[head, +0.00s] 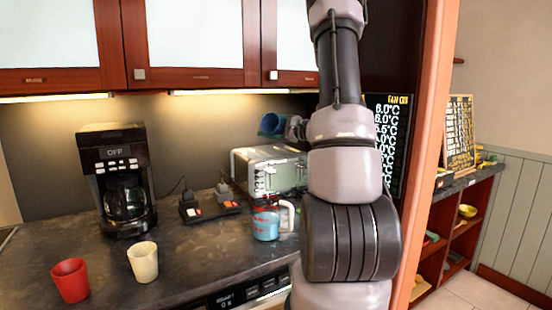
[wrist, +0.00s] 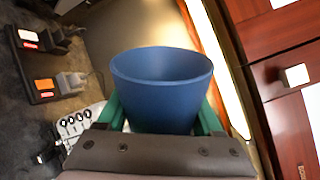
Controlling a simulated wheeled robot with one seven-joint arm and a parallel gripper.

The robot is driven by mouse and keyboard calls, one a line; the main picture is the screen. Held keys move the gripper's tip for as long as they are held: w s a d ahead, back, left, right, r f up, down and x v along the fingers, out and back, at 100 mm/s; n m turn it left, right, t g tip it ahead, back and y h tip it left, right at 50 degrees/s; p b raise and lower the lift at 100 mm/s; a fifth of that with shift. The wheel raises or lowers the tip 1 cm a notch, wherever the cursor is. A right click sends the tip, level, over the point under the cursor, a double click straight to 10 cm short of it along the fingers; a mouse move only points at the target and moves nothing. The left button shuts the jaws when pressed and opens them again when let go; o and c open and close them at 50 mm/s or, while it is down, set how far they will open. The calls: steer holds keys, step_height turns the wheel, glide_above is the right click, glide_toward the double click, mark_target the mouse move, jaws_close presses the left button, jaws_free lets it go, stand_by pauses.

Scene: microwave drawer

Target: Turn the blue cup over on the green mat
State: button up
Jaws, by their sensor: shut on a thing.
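The blue cup (head: 271,124) is in the air above and behind the silver countertop appliance in the head view. It is tipped well over, with its mouth toward the left. My gripper (head: 286,127) is shut on it. In the wrist view the cup (wrist: 162,100) sits between the two green fingers of my gripper (wrist: 160,116), its wide rim facing away from the palm. The lower part of the cup is hidden behind the palm. I cannot make out the green mat in either view.
The silver appliance (head: 268,168) stands below the cup. A measuring cup with blue liquid (head: 266,226), a coffee maker (head: 118,175), a red cup (head: 70,281) and a cream cup (head: 143,262) stand on the dark counter (head: 195,262). Wall cabinets (head: 190,78) hang close above.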

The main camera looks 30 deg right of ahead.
steer(key=m, duration=0.6)
stand_by(0.3)
steer(key=m, duration=0.6)
steer(key=shift+h, duration=0.3)
